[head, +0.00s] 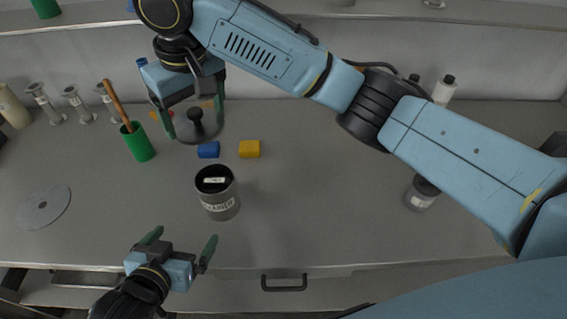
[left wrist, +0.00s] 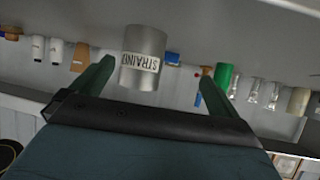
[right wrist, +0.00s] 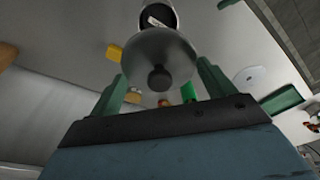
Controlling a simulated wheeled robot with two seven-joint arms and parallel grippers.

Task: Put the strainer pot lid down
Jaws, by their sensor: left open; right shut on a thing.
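The strainer pot (head: 222,207) is a grey open cylinder with a STRAINER label, upright on the bench. A small white-labelled thing shows inside it. The pot lid (head: 186,135) is a grey disc with a dark knob, held behind and slightly left of the pot. My right gripper (head: 194,121) is shut on the lid, which also shows in the right wrist view (right wrist: 178,52) with the pot (right wrist: 173,14) beyond it. My left gripper (head: 180,241) is open and empty, in front of the pot. The left wrist view shows the pot (left wrist: 148,42) beyond its fingers.
A blue block (head: 208,150) and a yellow block (head: 249,149) lie behind the pot. A green cup (head: 138,143) with a brown stick stands to the left, near several silver stands. A thin grey disc (head: 43,207) lies far left. The bench right of the pot is clear up to a jar (head: 421,197).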

